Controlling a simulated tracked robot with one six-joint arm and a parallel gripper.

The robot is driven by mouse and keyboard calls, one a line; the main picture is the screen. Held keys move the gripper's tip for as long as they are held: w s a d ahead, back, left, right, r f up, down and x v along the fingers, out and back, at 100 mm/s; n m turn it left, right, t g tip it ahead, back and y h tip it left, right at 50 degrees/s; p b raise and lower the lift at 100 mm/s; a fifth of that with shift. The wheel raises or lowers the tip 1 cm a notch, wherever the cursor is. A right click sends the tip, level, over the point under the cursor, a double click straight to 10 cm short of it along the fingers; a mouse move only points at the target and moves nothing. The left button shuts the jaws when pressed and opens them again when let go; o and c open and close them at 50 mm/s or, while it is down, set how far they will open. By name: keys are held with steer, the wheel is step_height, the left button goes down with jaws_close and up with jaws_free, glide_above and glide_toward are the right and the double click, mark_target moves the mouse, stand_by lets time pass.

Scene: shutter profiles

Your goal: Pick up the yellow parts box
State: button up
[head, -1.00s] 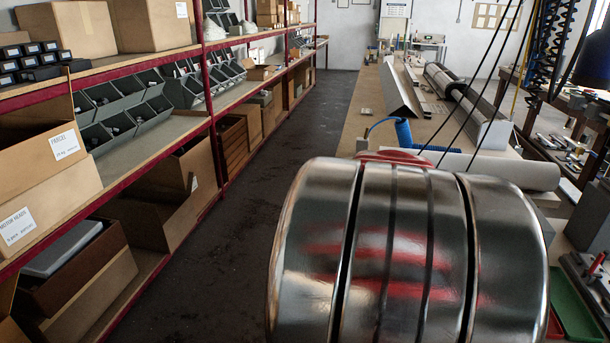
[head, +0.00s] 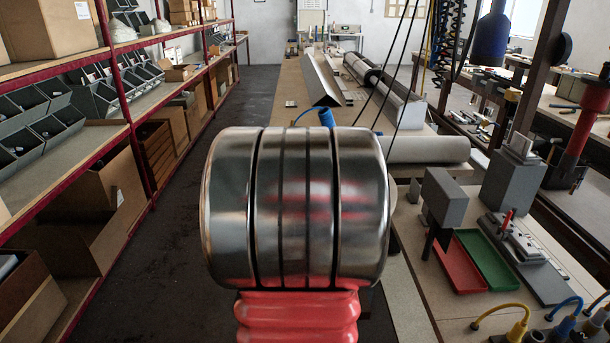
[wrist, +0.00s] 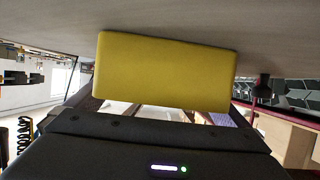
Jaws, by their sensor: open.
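The yellow parts box (wrist: 165,72) shows as a plain yellow block in the upper middle of the wrist view, against a pale grey surface (wrist: 60,20). The wrist picture appears upside down, so the box seems to rest on that surface. The dark housing of my gripper (wrist: 160,142), with a small light on it, fills the bottom, close to the box. I cannot make out its fingers clearly, or any contact with the box. In the head view my own metal arm joint blocks the middle, and neither the box nor my gripper can be seen.
A long workbench (head: 290,95) runs away ahead, with a grey roll (head: 428,150) lying across it. At right are a red tray (head: 455,265), a green tray (head: 487,258) and a grey block (head: 513,180). Red-framed shelves (head: 125,105) stand left; the dark floor aisle (head: 165,240) is clear.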

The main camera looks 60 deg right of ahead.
steer(key=shift+w+d+f, duration=0.15)
steer(key=shift+d, duration=0.15)
stand_by(0.4)
steer(key=c, duration=0.8)
